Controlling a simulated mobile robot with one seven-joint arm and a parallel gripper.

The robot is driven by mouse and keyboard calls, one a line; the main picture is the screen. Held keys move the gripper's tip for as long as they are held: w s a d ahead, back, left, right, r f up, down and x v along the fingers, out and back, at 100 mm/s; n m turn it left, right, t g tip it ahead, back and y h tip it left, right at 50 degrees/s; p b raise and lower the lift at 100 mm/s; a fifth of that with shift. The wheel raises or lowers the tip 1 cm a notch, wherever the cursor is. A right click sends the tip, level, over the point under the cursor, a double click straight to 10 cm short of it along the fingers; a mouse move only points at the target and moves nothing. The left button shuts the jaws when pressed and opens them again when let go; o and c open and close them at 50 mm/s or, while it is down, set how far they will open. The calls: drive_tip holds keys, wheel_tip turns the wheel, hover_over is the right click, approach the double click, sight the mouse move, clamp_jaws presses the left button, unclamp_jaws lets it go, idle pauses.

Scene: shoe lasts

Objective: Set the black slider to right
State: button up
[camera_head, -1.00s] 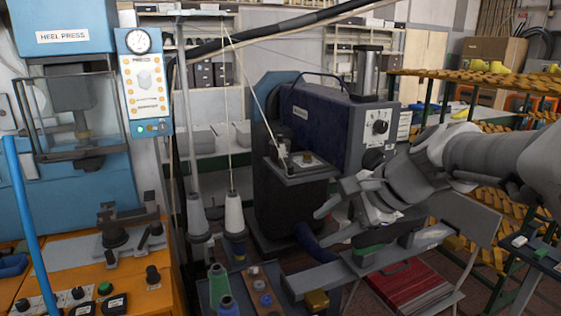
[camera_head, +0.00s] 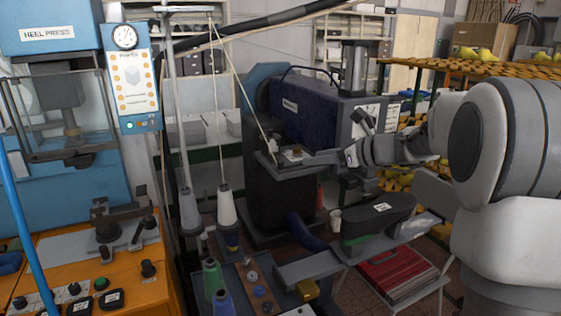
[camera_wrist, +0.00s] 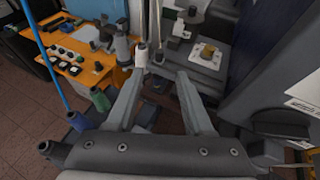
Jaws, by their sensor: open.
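My gripper (camera_head: 322,138) is open and empty, in front of the dark blue machine in the head view. Its two fingers stand apart in the wrist view (camera_wrist: 160,78). An orange console (camera_head: 165,290) at lower left in the head view carries several black controls. A black knob (camera_head: 20,303) sits on a pale plate there, with another black knob (camera_head: 74,290) beside it. I cannot tell which control is the black slider. The console also shows at upper left in the wrist view (camera_wrist: 100,78), well away from my fingers.
The dark blue machine (camera_head: 315,115) stands behind my gripper. Thread cones, including a white one (camera_head: 227,207), stand between the console and the machine. A blue pole (camera_head: 22,215) rises at the left. A red case (camera_head: 398,270) lies on a low shelf.

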sight(281, 161)
drive_tip(key=p+x, duration=0.1)
drive_tip(key=x, duration=1.2)
drive_tip(key=shift+w+a+f, duration=0.2)
drive_tip(key=shift+a, duration=0.05)
drive_tip(key=shift+c, duration=0.2)
clamp_jaws()
drive_tip(key=shift+d, duration=0.1)
idle(0.5)
